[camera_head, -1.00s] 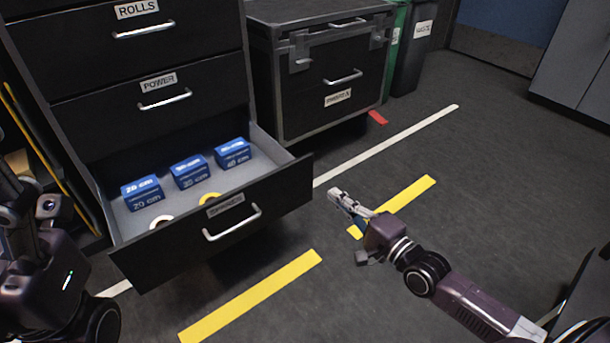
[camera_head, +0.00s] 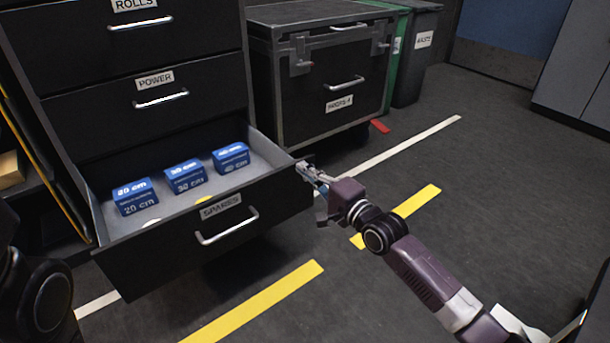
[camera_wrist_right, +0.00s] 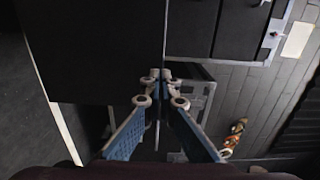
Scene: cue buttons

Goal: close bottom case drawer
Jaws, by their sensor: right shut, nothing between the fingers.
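The bottom drawer (camera_head: 160,262), labelled SPARES, stands pulled out of the black case (camera_head: 120,60). It has a silver handle (camera_head: 228,226) on its dark front. Inside are three blue boxes, one of them at the right (camera_head: 231,158), and the tops of a yellow ring and a pale ring, mostly hidden by the front. My right gripper (camera_head: 304,170) is shut and empty at the right end of the drawer front; contact is unclear. In the right wrist view its fingertips (camera_wrist_right: 157,80) are close together by the edge of a dark panel (camera_wrist_right: 95,50). Only part of my left arm shows; its gripper is out of view.
A black case with metal edges (camera_head: 330,75) stands right of the drawers, with green and dark bins (camera_head: 415,60) behind it. The floor to the right is mostly clear.

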